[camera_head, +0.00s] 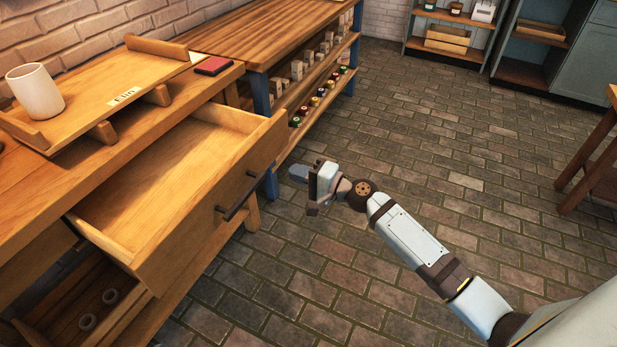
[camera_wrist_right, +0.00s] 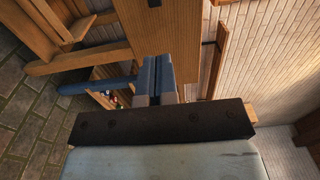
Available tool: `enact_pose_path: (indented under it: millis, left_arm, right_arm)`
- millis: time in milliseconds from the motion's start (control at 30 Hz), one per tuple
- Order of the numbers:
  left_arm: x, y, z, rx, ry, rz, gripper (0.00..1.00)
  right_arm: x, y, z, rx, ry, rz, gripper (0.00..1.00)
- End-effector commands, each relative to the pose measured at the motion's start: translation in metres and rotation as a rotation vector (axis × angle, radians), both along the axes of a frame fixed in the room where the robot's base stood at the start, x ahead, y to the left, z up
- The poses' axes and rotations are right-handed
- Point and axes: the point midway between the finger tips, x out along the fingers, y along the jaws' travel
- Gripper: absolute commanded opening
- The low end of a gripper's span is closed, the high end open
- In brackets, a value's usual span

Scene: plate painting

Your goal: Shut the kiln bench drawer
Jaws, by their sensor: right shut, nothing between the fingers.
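The kiln bench drawer (camera_head: 165,190) is pulled far out of the wooden bench (camera_head: 60,195) and looks empty inside. Its front panel (camera_head: 190,240) carries a dark bar handle (camera_head: 240,197). My right gripper (camera_head: 298,174) is shut and empty. It is to the right of the drawer front, apart from it in the head view. In the right wrist view the shut blue-grey fingers (camera_wrist_right: 158,77) overlap a wooden surface; I cannot tell which part it is, or whether they touch it. My left gripper is not in view.
A tray (camera_head: 155,82) with a white cup (camera_head: 36,92) and a red block (camera_head: 213,66) are on the bench top. A blue-legged table (camera_head: 270,35) with jars and blocks on its shelves stands behind. Open brick floor (camera_head: 450,150) lies to the right.

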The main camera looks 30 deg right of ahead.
Motion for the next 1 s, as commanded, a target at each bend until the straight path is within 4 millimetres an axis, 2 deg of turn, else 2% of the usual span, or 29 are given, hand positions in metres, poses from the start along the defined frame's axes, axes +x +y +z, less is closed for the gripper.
enact_pose_path:
  millis: [200,400,600,1000]
  left_arm:
    - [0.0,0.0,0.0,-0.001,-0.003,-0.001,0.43]
    - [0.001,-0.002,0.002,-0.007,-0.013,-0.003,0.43]
    - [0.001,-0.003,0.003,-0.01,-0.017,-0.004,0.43]
    - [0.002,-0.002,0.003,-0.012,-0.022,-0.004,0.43]
  right_arm:
    - [0.038,0.029,0.001,-0.002,-0.003,0.0,0.0]
    - [0.059,0.046,0.0,-0.002,-0.001,-0.001,0.0]
    - [0.067,0.052,0.0,-0.002,0.0,-0.001,0.0]
    - [0.068,0.054,-0.001,-0.002,-0.001,0.0,0.0]
